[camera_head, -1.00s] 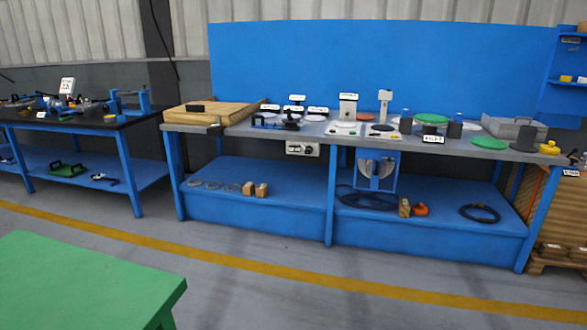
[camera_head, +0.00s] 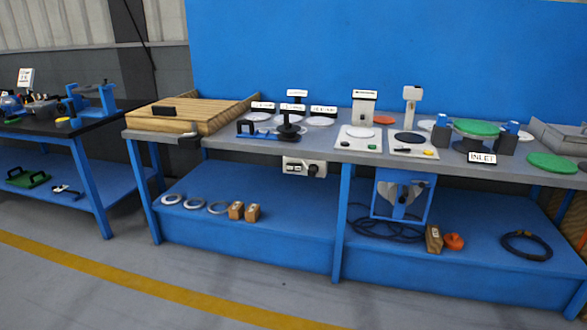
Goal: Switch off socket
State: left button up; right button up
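A white socket box (camera_head: 304,167) is mounted under the front edge of the grey bench top, left of the bench's middle leg. The switch position is too small to tell. Neither of my grippers shows in the head view.
The blue bench (camera_head: 250,257) has a lower shelf with rings, wooden blocks (camera_head: 244,211) and a coiled black cable (camera_head: 527,246). A wooden tray (camera_head: 190,113), discs and labelled stands are on top. A black-topped table (camera_head: 60,125) stands left. The floor in front is clear.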

aim_at(291, 167)
jog(key=z, duration=0.4)
jog(key=i, duration=1.25)
jog(key=u, duration=2.35)
jog(key=i, duration=0.9)
jog(key=z, duration=1.4)
